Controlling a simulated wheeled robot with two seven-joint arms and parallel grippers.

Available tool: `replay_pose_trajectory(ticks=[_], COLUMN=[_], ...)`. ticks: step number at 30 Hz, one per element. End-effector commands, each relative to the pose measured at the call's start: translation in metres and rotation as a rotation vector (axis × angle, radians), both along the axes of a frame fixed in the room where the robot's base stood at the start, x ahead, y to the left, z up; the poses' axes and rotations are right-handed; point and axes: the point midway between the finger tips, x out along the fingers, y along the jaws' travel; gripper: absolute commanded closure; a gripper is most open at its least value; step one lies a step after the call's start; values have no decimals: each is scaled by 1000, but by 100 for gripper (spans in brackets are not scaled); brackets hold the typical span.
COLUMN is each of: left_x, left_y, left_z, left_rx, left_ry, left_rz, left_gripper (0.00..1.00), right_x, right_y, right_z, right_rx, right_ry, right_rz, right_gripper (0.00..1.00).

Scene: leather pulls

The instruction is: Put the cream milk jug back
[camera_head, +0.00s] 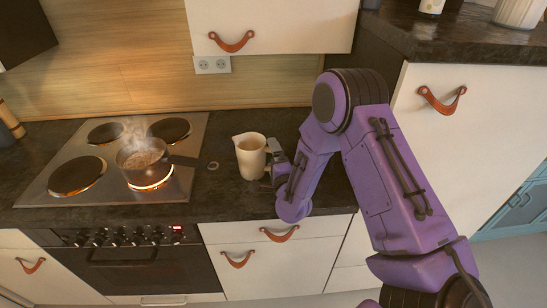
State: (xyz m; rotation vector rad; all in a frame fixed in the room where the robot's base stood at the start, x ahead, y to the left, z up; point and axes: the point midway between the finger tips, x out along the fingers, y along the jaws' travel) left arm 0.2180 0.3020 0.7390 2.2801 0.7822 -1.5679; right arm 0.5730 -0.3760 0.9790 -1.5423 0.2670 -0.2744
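The cream milk jug (250,158) stands upright on the dark counter, to the right of the stove. Its spout points to the left and it looks empty at the rim. My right gripper (271,157) is at the jug's right side, where a handle would be, and looks to touch or nearly touch it. Its fingers are small and partly hidden by the jug and my wrist, so I cannot tell whether they are closed on the jug. My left gripper is not in view.
A steaming pot (143,160) sits on a glowing burner of the stove (100,192). A small ring (213,166) lies between stove and jug. A wall cabinet (275,25) with a leather pull hangs above. A raised dark counter (455,38) at right holds light containers.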

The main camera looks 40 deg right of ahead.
Motion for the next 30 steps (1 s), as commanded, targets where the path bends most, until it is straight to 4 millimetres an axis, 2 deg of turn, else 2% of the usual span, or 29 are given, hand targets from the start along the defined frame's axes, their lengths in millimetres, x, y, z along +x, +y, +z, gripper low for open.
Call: replay_pose_trajectory(ticks=[8,9,11,21,25,30], left_x=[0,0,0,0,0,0], left_y=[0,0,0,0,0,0], left_z=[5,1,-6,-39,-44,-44], left_rx=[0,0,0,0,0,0], left_ry=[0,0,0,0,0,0], left_rz=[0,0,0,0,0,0], left_gripper=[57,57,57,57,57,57], right_x=[0,-3,-12,-91,-108,-113], right_y=[0,2,6,33,39,41], right_z=[6,3,0,-1,1,3], right_rx=[0,0,1,-1,0,0], right_ry=[-1,0,0,1,0,-1], right_rz=[1,2,2,3,1,0], right_gripper=[0,0,0,0,0,0])
